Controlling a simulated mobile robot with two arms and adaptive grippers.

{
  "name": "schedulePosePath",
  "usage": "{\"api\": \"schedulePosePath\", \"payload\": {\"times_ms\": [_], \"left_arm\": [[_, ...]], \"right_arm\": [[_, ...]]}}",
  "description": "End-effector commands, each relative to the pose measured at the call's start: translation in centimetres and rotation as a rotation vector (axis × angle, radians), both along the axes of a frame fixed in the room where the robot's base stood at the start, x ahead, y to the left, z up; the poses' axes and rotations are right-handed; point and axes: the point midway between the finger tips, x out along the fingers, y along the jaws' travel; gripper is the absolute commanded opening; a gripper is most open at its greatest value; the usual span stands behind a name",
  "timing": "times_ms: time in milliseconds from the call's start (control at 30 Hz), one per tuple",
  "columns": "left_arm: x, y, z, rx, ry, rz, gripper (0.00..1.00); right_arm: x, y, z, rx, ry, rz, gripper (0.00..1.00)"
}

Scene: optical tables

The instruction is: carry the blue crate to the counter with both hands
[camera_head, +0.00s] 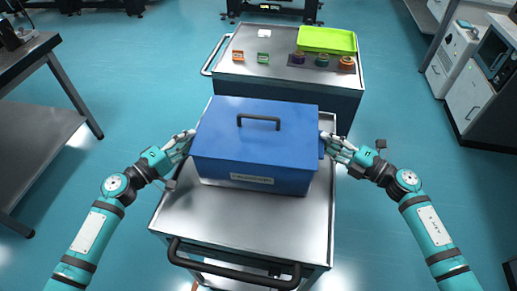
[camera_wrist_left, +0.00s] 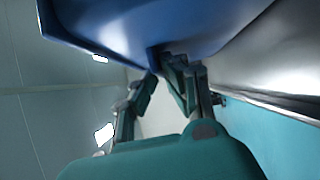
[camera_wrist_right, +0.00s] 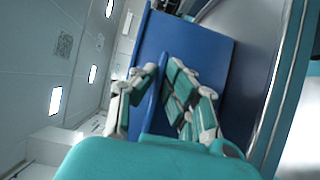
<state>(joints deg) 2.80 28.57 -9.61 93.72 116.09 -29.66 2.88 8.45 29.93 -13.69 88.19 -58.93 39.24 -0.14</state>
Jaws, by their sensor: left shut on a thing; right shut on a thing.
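The blue crate (camera_head: 250,135) has a lid with a black handle on top and a white label on its near side. In the head view it is over the near steel cart (camera_head: 240,225); I cannot tell whether it touches the top. My left gripper (camera_head: 188,143) is at the crate's left side, shut on it; the left wrist view shows its fingers (camera_wrist_left: 165,85) at a blue part under the rim. My right gripper (camera_head: 328,146) is at the right side, shut on it; the right wrist view shows its fingers (camera_wrist_right: 160,90) around a thin blue flange.
A second cart (camera_head: 280,80) stands just beyond, bearing a green tray (camera_head: 327,39) and several small coloured items. A dark table (camera_head: 40,120) stands at the left. White cabinets with equipment (camera_head: 468,95) stand at the right. Blue floor is open on both sides.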

Motion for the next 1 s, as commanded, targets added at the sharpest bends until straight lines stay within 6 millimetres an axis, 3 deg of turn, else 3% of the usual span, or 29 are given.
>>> {"api": "schedulePosePath", "payload": {"times_ms": [433,1000], "left_arm": [[0.0,0.0,0.7,-0.003,0.000,0.000,0.00],[0.0,0.1,5.2,-0.003,-0.001,0.001,0.00]], "right_arm": [[0.0,-0.1,0.7,0.000,-0.001,-0.001,0.00],[0.1,-0.1,5.2,0.000,-0.003,-0.002,0.00]]}}
